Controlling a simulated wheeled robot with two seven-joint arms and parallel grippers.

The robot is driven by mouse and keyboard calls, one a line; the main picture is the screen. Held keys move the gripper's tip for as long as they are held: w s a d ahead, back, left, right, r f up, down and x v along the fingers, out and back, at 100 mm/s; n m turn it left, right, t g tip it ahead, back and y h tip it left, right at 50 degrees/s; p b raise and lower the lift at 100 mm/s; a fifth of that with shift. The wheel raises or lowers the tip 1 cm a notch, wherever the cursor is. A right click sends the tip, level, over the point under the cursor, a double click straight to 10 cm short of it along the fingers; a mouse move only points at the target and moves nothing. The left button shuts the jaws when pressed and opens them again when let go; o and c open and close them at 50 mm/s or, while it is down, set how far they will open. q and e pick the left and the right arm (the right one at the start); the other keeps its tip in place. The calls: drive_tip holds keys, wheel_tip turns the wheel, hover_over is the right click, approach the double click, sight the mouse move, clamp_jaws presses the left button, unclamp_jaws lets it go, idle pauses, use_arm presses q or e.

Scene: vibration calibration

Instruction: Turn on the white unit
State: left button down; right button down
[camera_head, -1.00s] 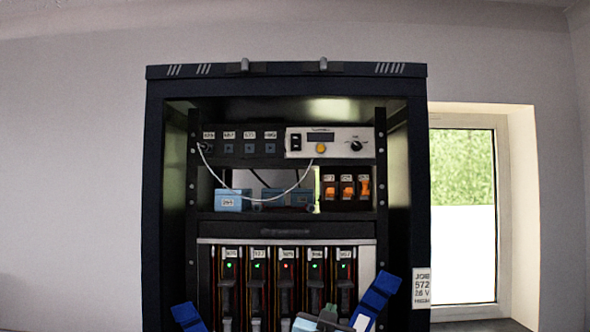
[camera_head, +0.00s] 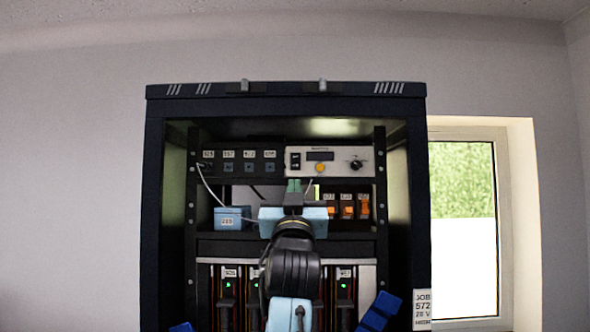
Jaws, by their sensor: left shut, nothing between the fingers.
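The white unit (camera_head: 338,165) is a panel in the upper right part of the dark rack. It has a black rocker switch (camera_head: 296,160) at its left end, a small dark display (camera_head: 320,156), a yellow button (camera_head: 319,168) below the display and a black knob (camera_head: 356,165) at the right. The display looks dark. My left gripper (camera_head: 293,186) is raised in front of the rack, its green fingertips together and empty. In the picture the tips are just below the switch; I cannot tell their distance from the panel. My right gripper is not in view.
A pale cable (camera_head: 205,180) hangs from the left panel. My left arm hides the lower middle modules. A window (camera_head: 463,220) is at the right.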

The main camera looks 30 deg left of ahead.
sight(295, 161)
use_arm(q)
drive_tip(key=p+x, duration=0.1)
drive_tip(key=x, duration=0.2)
drive_tip(key=f+p+x, duration=0.1)
drive_tip(key=p+x, duration=0.1)
drive_tip(key=x, duration=0.2)
drive_tip(key=w+p+x, duration=0.1)
drive_tip(key=x, duration=0.2)
drive_tip(key=shift+w+a+f, duration=0.1)
drive_tip(key=shift+w+a, duration=0.05)
drive_tip(key=shift+a, duration=0.25)
drive_tip(key=shift+w+a+f+p, duration=0.15)
drive_tip(key=shift+w+a+p, duration=0.2)
drive_tip(key=shift+w, duration=0.2)
